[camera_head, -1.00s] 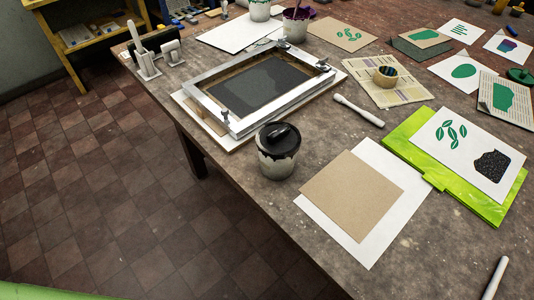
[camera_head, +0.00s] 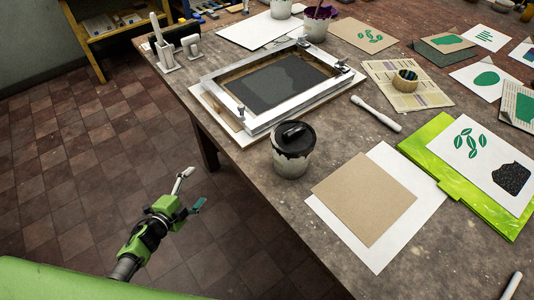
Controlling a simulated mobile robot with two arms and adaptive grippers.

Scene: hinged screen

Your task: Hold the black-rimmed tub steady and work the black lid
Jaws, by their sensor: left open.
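The black-rimmed tub (camera_head: 291,163) is white with dark drips and stands upright near the table's front edge, in front of the screen frame. The black lid (camera_head: 294,138) sits on top of it, with a raised black handle. My left gripper (camera_head: 192,190) is open and empty. It is over the floor, in front of the table, to the left of the tub and apart from it. My right gripper is not in view.
The hinged screen (camera_head: 203,84) lies on its board behind the tub. A brown sheet on white paper (camera_head: 363,198) lies right of the tub, with a lime-green board (camera_head: 448,195) beyond. A white-handled tool (camera_head: 376,113) lies behind. The table's edge (camera_head: 240,185) is close to the tub.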

